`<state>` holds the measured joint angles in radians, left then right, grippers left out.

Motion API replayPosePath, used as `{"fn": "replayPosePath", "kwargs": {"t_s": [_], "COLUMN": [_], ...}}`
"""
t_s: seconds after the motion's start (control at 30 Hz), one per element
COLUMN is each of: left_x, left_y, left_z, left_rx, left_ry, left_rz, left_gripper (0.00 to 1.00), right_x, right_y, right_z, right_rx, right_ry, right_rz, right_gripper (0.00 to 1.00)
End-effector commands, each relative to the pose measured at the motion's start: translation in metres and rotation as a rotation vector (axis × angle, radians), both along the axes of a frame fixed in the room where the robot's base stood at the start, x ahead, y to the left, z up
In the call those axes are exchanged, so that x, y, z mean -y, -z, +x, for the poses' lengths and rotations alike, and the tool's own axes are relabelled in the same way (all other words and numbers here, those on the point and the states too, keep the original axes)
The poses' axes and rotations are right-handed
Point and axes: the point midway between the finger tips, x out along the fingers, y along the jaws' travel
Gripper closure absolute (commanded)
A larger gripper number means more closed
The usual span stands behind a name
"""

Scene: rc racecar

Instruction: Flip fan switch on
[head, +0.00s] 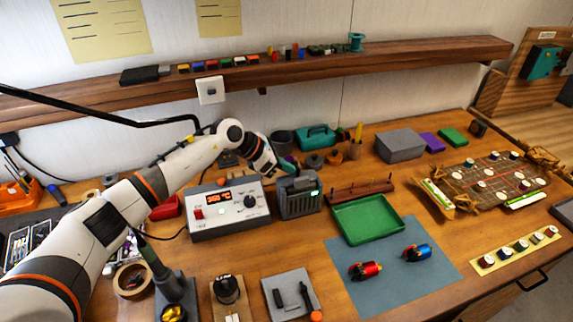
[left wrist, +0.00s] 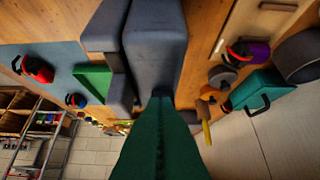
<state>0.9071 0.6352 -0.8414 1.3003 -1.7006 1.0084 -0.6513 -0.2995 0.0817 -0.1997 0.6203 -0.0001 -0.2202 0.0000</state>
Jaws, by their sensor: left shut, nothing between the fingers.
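The fan (head: 298,203) is a small dark grey box with a slatted front. It stands on the bench just right of the white soldering station (head: 230,208). A small green glow shows on the right of its front. Its switch I cannot make out clearly. My left gripper (head: 287,168) is shut and empty at the top rear of the fan. In the left wrist view its green fingers (left wrist: 160,98) reach up to the grey fan body (left wrist: 155,55). I cannot tell whether they touch it. My right gripper is in neither view.
A green tray (head: 368,238) and a wooden rack (head: 358,191) stand right of the fan. A blue mat (head: 385,290) with two small motors lies in front. A shelf runs along the wall.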

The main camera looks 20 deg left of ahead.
Motion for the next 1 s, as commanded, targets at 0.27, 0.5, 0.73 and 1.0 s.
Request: {"fn": "replayPosePath", "kwargs": {"t_s": [0.27,0.5,0.73,1.0], "left_x": [0.006,0.006,0.006,0.006], "left_y": [-0.004,-0.007,-0.017,-0.020], "left_z": [0.004,0.004,0.004,0.004], "left_rx": [-0.088,-0.086,-0.085,-0.086], "left_ry": [-0.001,0.000,-0.001,0.000], "left_rz": [0.127,0.124,0.125,0.124], "left_gripper": [1.00,1.00,1.00,1.00], "right_x": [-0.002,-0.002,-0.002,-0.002], "right_y": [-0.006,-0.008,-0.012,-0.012], "right_z": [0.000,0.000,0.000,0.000], "right_rx": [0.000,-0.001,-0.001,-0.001], "right_ry": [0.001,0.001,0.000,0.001], "right_rz": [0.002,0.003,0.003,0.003], "right_gripper": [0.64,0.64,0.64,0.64]}}
